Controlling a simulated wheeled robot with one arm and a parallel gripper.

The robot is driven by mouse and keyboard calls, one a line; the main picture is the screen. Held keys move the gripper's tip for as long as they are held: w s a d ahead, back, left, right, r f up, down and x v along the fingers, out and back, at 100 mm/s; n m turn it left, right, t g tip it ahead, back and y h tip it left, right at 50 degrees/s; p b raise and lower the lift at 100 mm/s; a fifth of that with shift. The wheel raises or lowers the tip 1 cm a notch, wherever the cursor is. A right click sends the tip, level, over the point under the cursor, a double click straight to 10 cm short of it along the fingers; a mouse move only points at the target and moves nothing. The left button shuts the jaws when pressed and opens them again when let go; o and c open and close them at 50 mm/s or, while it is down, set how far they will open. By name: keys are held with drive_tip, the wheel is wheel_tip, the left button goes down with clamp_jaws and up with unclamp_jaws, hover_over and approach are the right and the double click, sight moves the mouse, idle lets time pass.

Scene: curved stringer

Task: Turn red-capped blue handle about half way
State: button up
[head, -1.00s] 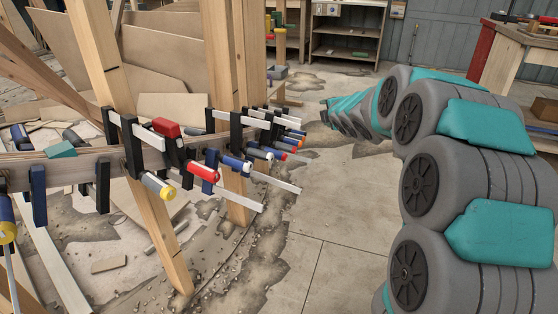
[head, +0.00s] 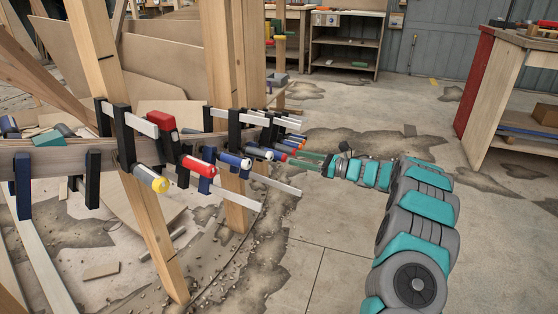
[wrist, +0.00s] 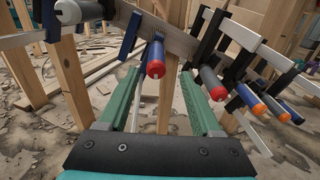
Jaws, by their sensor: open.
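The blue handle with a red cap (wrist: 155,60) is ahead of my gripper in the wrist view, its cap between the line of the two green fingers. It belongs to a clamp on the curved wooden strip. In the head view the handle (head: 281,156) appears small, just left of my fingertips. My gripper (wrist: 160,76) is open and empty, with one finger on each side of the cap. The gripper (head: 305,160) also shows in the head view, pointing left at the clamp row. I cannot tell whether the fingers touch the handle.
A grey handle with a red cap (wrist: 213,84) is close to the right finger. A blue handle with an orange cap (wrist: 250,100) lies further right. Wooden posts (head: 135,150) stand behind and beside the clamps. The floor to the right is open, with a workbench (head: 510,95) at the far right.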

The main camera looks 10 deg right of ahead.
sight(279, 156)
drive_tip(key=shift+s+f+x, duration=0.1)
drive_tip(key=shift+f+x, duration=0.05)
drive_tip(key=shift+x, duration=1.75)
drive_tip(key=shift+s+f+x, duration=0.15)
drive_tip(key=shift+x, duration=1.75)
drive_tip(key=shift+a, duration=0.15)
clamp_jaws()
